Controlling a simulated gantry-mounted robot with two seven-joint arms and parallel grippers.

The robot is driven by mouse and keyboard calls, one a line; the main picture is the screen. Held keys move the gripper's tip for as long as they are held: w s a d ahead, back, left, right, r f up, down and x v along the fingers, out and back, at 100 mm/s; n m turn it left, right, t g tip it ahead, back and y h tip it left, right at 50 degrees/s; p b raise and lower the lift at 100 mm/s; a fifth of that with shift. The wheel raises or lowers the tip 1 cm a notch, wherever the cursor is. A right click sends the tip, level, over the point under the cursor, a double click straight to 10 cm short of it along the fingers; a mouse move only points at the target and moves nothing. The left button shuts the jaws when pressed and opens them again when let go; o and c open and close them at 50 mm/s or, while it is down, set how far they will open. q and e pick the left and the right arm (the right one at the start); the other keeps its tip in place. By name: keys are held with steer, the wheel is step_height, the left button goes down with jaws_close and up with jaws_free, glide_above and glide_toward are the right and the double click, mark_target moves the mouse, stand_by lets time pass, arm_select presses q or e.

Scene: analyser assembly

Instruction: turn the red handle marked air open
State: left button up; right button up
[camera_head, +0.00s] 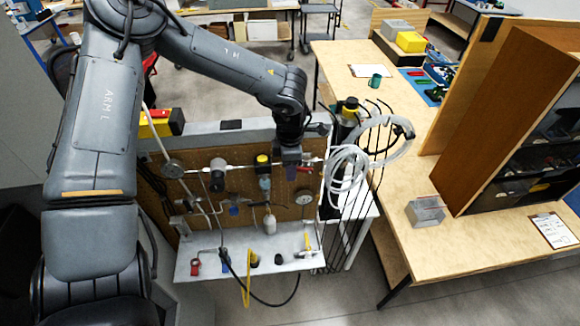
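An upright pegboard panel (285,203) carries pipes, gauges and valves. A small reddish part (306,169) on the upper pipe, at the panel's right side, may be the red handle; its marking is too small to read. My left gripper (291,160) points down over the panel's top edge, right beside this part. Its fingers are small and dark, so I cannot tell whether they touch the part or are open or shut. My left arm comes in from the left and arches over the panel. My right gripper is not in view.
White coiled hose (347,168) and a dark cylinder (347,120) stand close right of the panel. A gauge (304,196) sits below the gripper. A shelf (275,262) with small parts juts out below. A wooden table (430,235) is at the right.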

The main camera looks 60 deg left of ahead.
arm_select(q)
jaws_close()
steer(key=shift+s+f+t+h+b, duration=0.15)
steer(key=shift+f+t+h+b, duration=0.15)
steer(key=shift+f+t+b, duration=0.3)
steer(key=shift+f+t+h, duration=0.2)
steer(key=shift+t, duration=0.45)
steer(key=shift+f+t+h, duration=0.2)
steer(key=shift+t, duration=0.45)
steer(key=shift+a, duration=0.1)
jaws_free()
